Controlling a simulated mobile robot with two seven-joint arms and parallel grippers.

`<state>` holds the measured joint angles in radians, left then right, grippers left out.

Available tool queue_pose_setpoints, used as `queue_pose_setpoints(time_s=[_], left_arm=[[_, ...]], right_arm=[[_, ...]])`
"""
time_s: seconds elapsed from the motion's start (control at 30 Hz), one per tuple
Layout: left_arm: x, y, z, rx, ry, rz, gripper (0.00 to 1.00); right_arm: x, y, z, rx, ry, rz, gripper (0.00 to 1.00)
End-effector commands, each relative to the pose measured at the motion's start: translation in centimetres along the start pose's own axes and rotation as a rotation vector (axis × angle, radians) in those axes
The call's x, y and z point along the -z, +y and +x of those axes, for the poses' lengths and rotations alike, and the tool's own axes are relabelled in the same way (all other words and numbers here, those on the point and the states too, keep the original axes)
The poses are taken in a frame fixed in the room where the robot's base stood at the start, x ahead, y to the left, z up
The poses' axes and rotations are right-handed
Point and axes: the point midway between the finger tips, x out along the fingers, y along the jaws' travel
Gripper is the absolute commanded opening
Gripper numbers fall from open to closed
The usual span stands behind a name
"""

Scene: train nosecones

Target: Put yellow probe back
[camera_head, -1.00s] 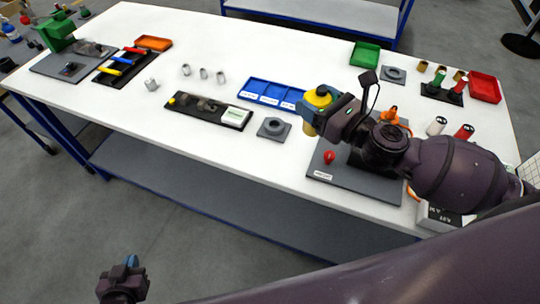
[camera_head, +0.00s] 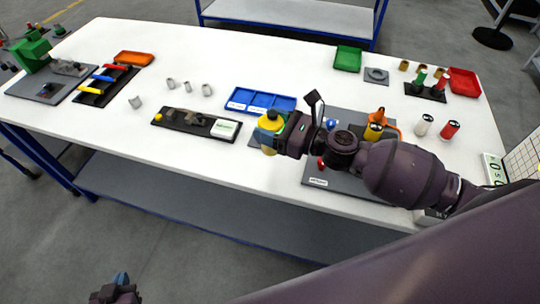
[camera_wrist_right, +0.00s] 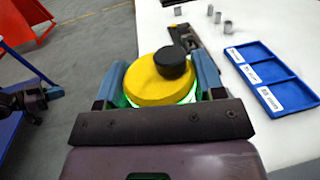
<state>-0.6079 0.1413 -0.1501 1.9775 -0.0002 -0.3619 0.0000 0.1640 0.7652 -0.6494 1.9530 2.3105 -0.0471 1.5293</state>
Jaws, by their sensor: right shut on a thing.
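The yellow probe (camera_head: 270,122), a rounded yellow body with a black cap, is held in my right gripper (camera_head: 272,134). In the right wrist view, the yellow probe (camera_wrist_right: 160,82) sits between the two blue-grey fingers of my right gripper (camera_wrist_right: 160,90), which is shut on it. In the head view it is above the table's front part, near a grey square base that is mostly hidden behind it. My left gripper (camera_head: 118,290) is low at the bottom left, away from the table; its fingers are too cut off to judge.
A blue tray (camera_head: 262,99) lies just behind the probe. A dark strip fixture (camera_head: 180,117) with a white label is to its left. A grey plate (camera_head: 318,182) lies under my right arm, with red and orange parts. The white tabletop (camera_head: 100,125) at front left is clear.

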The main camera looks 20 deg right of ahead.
Motion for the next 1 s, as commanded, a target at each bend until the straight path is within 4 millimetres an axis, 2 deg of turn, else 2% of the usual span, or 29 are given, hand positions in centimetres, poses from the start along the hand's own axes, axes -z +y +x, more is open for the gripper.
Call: queue_pose_setpoints(time_s=[0.03,0.2,0.47,0.7,1.0], left_arm=[[-0.3,0.1,0.3,0.0,0.003,0.0,0.0],[-0.8,0.1,0.7,-0.001,0.005,0.001,0.0],[-1.0,0.2,0.9,-0.001,0.004,0.001,0.0],[-1.5,0.3,1.4,-0.001,0.007,0.001,0.0],[-1.4,0.3,1.5,-0.002,0.011,0.002,0.0]], right_arm=[[1.5,0.0,0.0,0.003,0.0,0.006,0.32],[4.4,0.0,0.0,0.003,0.0,0.004,0.32],[6.2,0.0,0.0,0.002,-0.001,0.001,0.32],[9.4,0.0,0.0,0.002,0.0,0.002,0.32],[9.9,0.0,0.0,0.001,-0.001,-0.001,0.32]])
